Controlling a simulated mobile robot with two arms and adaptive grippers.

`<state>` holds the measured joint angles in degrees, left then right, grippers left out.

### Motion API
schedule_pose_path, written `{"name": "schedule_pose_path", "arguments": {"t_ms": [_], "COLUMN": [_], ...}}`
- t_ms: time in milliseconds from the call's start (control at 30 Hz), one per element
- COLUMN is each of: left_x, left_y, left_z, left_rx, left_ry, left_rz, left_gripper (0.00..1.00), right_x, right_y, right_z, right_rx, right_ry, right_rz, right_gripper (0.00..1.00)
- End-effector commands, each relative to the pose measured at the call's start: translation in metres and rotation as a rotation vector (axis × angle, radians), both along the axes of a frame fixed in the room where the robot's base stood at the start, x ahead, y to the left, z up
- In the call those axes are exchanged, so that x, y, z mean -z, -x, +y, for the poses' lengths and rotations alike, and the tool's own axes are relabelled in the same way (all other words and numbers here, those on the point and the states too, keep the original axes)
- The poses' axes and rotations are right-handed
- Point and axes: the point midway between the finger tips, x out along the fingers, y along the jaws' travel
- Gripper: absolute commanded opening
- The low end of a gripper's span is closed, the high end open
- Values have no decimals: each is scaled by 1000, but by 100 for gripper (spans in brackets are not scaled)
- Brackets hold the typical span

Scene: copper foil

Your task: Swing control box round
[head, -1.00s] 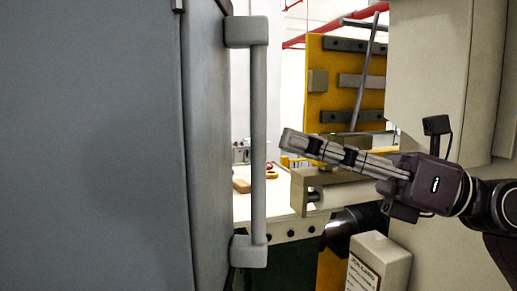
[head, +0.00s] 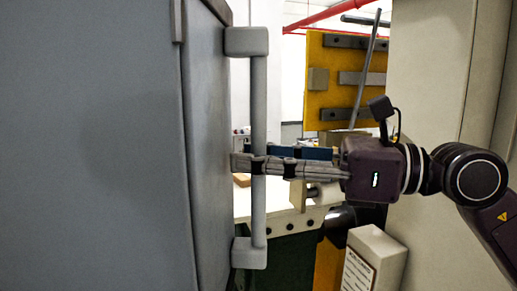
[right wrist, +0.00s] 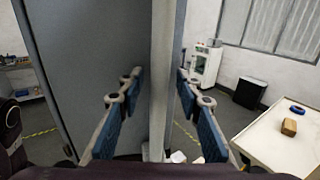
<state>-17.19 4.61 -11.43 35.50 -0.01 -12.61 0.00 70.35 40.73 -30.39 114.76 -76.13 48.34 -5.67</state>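The control box (head: 95,150) is a large grey cabinet filling the left of the head view. It also shows left of centre in the right wrist view (right wrist: 80,60). Its vertical grey bar handle (head: 259,110) stands off its right-hand face on two mounts. My right gripper (head: 247,161) reaches in from the right at the handle's lower middle. In the right wrist view the handle (right wrist: 162,60) runs between the two blue-padded fingers, with a gap on each side. The fingers are apart and not closed on it. My left gripper is not in view.
A pale worktable (right wrist: 280,140) with a small wooden block (right wrist: 289,127) stands behind and right. A yellow panel (head: 320,85) with dark bars stands behind the arm. A beige cabinet (head: 430,60) is at right. A small labelled box (head: 378,258) stands below the arm.

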Motion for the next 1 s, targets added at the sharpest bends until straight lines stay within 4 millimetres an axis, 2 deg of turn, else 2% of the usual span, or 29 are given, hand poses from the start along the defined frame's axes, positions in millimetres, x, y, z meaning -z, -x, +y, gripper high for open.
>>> {"name": "schedule_pose_path", "arguments": {"t_ms": [200, 500, 1000], "left_x": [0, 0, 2], "left_y": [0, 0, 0], "left_z": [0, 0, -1], "left_rx": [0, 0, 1], "left_ry": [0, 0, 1], "left_rz": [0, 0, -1], "left_gripper": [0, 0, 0], "right_x": [1, 1, 1], "right_y": [0, 0, -5], "right_z": [0, 0, -5], "right_rx": [0, 0, -5], "right_ry": [0, 0, 2], "right_rz": [1, 1, 5], "right_gripper": [33, 0, 0]}}
